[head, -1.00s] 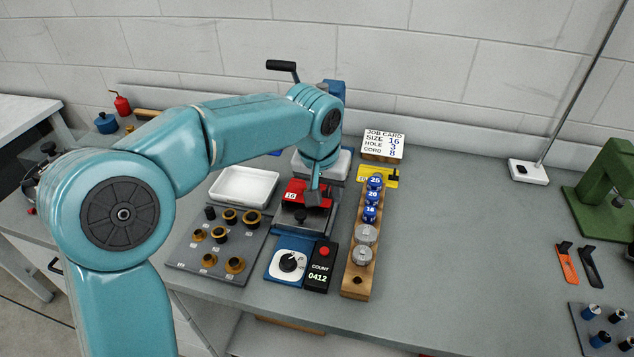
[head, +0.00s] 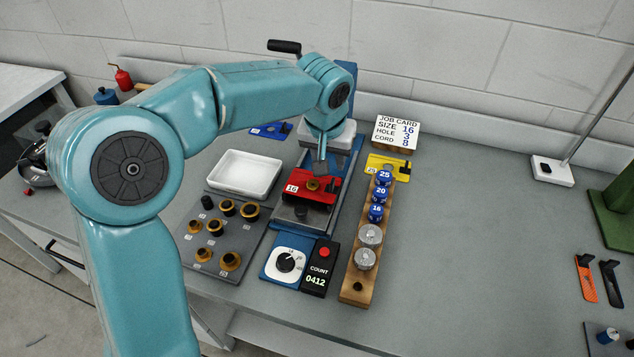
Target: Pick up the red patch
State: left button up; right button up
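The red patch (head: 299,188), a flat red plate with a white "16" label, lies on the dark metal block of the blue-based fixture in the middle of the bench. A small round brass-coloured part (head: 312,184) shows on its upper face. My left gripper (head: 320,166) points down just behind and above the patch, seemingly apart from it. Its fingers are small and seen edge-on, so I cannot tell whether they are open. My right gripper is out of view.
A white tray (head: 246,174) and a grey board (head: 190,250) with brass rings stand left. A wooden rack (head: 355,285) of blue and silver pieces stands right. A yellow plate (head: 386,165) and job card (head: 397,132) lie behind it. Bench space (head: 470,220) farther right is clear.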

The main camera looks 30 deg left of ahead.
aim_at(332, 180)
pick_arm(q)
jog(key=x, duration=0.4)
jog(key=shift+f, duration=0.25)
jog(key=p+x, duration=0.1)
jog(key=x, duration=0.4)
jog(key=shift+a, duration=0.1)
grip_shut()
